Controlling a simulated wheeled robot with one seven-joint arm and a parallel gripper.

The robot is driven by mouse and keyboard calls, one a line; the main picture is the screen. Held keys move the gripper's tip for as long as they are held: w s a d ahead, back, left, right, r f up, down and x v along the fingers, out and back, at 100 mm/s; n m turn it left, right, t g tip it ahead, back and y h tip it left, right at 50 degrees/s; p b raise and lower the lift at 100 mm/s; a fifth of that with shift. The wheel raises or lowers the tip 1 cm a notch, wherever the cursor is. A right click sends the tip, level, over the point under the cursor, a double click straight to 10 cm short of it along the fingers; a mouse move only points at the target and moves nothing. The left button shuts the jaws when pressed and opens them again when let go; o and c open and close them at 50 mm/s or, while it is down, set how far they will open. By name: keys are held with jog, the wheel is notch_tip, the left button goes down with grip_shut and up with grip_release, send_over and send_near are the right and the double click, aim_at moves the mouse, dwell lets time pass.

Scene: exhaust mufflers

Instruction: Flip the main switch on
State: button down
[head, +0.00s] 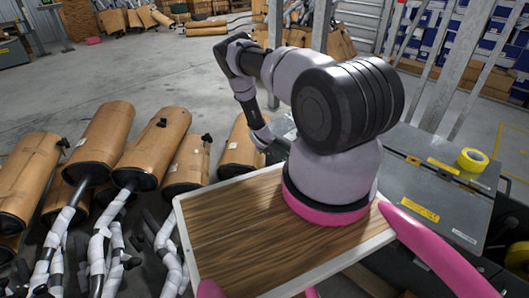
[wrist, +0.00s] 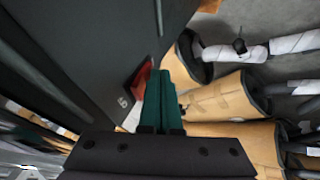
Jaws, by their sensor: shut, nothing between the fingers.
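In the wrist view, a red part (wrist: 138,84), which looks like the main switch, sits on the face of a dark grey panel (wrist: 85,45). A small white mark shows beside it. My gripper (wrist: 163,78) has green fingers that are shut together and empty. The fingertips are right beside the red part and cover some of it. I cannot tell whether they touch it or which way the switch is set. In the head view, the gripper end is down beyond the wooden board and hard to make out; the switch is not visible there.
Several cardboard-wrapped mufflers (head: 155,148) with white-wrapped pipes stand on the left, close to my arm. Blue boxes on racks (head: 490,45) stand behind. Open concrete floor (head: 150,70) lies back left.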

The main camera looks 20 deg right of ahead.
jog(key=shift+r, duration=0.1)
jog(key=shift+r, duration=0.8)
jog(key=shift+w, duration=0.1)
